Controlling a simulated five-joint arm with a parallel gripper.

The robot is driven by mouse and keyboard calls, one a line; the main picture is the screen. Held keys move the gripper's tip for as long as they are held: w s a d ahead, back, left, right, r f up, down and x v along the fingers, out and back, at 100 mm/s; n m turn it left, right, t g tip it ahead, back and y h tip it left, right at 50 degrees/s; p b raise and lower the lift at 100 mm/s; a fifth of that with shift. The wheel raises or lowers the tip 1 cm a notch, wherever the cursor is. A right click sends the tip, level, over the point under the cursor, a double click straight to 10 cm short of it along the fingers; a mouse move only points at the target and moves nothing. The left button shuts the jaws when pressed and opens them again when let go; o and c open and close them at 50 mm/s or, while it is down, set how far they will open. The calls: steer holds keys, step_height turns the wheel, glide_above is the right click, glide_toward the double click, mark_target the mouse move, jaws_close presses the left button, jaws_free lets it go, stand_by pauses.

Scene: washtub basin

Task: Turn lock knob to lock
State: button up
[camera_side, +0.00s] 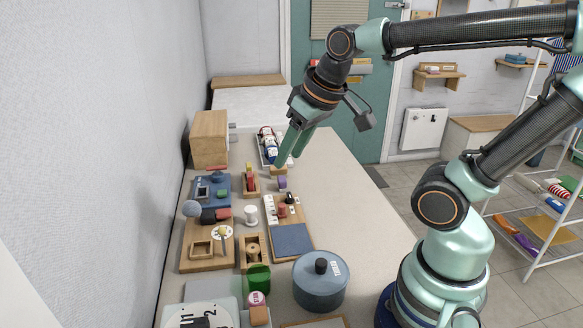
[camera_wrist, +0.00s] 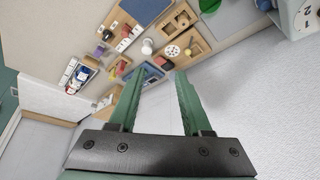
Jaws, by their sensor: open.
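My gripper (camera_side: 288,160) is open and empty, with its two green fingers pointing down over the far end of the table. In the wrist view its fingertips (camera_wrist: 160,74) are apart, with nothing held between them. A wooden board with a small black knob (camera_side: 290,198) stands near the table's middle, below and to the right of the fingertips. A blue panel (camera_side: 210,190) with small fittings lies to the left. I cannot tell for sure which fitting is the lock knob. The fingers look raised above the table, apart from the black knob.
A wooden box (camera_side: 209,139) stands at the far left by the wall. A tray of bottles (camera_side: 268,147) is behind the fingers. A blue lidded pot (camera_side: 320,280) and a green cup (camera_side: 259,279) stand at the near end. The table's right side is clear.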

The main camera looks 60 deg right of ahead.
steer(key=w+d+f+m+g, duration=0.3)
steer(key=w+d+m, duration=0.1)
steer(key=w+d, duration=0.4)
steer(key=m+g, duration=0.2)
steer(key=m, duration=0.2)
glide_toward(289, 194)
step_height(289, 194, down, 8)
steer(key=shift+f, duration=0.2)
jaws_close()
